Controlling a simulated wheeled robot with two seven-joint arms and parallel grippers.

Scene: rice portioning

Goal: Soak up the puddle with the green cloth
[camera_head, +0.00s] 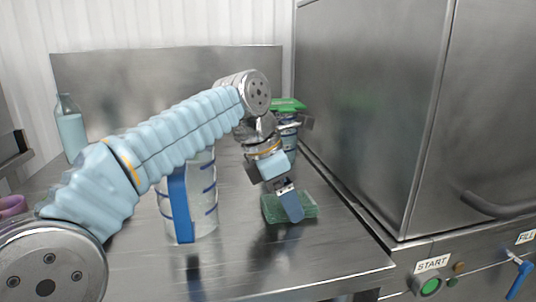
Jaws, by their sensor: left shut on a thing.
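The green cloth (309,211) lies on the steel worktop near its right edge, looking like a flat green block. My left gripper (290,207) reaches down over it from above, with its blue fingers shut on the cloth. The fingers hide part of the cloth. I cannot make out the puddle; whatever is under the cloth is hidden. My right gripper is not in view.
A clear container with blue bands (205,205) stands left of the cloth, partly behind my left arm. A green-lidded container (288,105) stands behind the gripper. A bottle (71,132) is at the back left. A steel cabinet (365,100) bounds the right.

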